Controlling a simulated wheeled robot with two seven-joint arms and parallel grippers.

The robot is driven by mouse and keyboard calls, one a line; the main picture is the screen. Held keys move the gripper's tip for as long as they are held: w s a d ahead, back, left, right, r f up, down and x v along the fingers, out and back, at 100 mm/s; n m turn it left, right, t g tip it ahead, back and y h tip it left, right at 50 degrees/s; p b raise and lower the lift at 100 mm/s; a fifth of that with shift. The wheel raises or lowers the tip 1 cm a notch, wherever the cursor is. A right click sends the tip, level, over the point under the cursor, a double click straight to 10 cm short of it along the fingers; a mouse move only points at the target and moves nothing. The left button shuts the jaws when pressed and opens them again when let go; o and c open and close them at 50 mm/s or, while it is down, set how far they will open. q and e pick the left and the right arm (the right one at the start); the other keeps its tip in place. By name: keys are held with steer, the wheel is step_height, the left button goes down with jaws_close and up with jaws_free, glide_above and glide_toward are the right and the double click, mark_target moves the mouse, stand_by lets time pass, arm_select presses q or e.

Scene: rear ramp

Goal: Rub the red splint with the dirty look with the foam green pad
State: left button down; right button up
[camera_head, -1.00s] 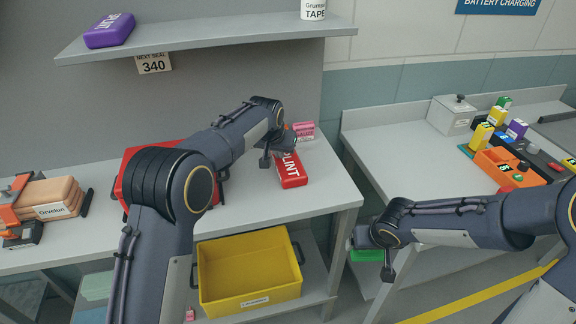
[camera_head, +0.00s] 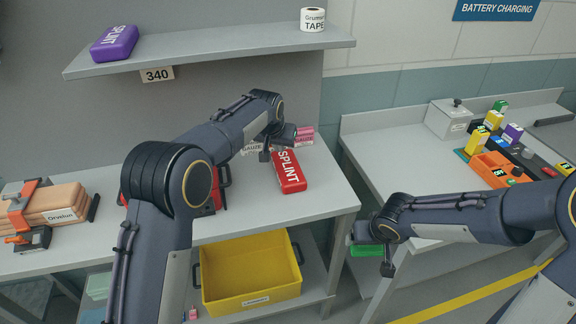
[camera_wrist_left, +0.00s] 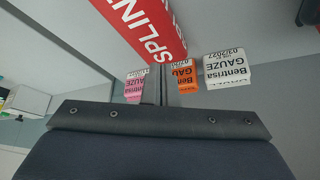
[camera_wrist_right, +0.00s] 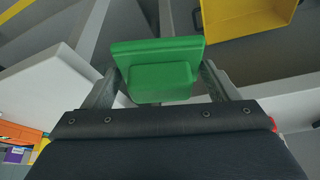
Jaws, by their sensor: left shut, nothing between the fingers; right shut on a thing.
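The red splint box (camera_head: 289,172) lies on the left workbench; no dirt can be made out on it. It also fills the top of the left wrist view (camera_wrist_left: 150,30). My left gripper (camera_head: 268,150) is shut and empty, close beside the splint's far end; contact cannot be told. My right gripper (camera_wrist_right: 160,85) is shut on the green foam pad (camera_wrist_right: 160,68), held in the gap between the benches. In the head view the pad (camera_head: 366,250) shows only partly, below my right gripper (camera_head: 372,246).
Pink (camera_wrist_left: 134,88), orange (camera_wrist_left: 182,76) and white gauze boxes (camera_wrist_left: 227,68) stand near the splint. A red case sits behind my left arm. A yellow bin (camera_head: 250,274) is on the lower shelf. A purple splint (camera_head: 114,43) lies on the upper shelf. The right bench (camera_head: 385,150) has clear room at its left.

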arm_select(q)
steer(key=shift+r, duration=0.6)
arm_select(e)
steer(key=shift+r, duration=0.5)
arm_select(q)
steer(key=shift+f, duration=0.1)
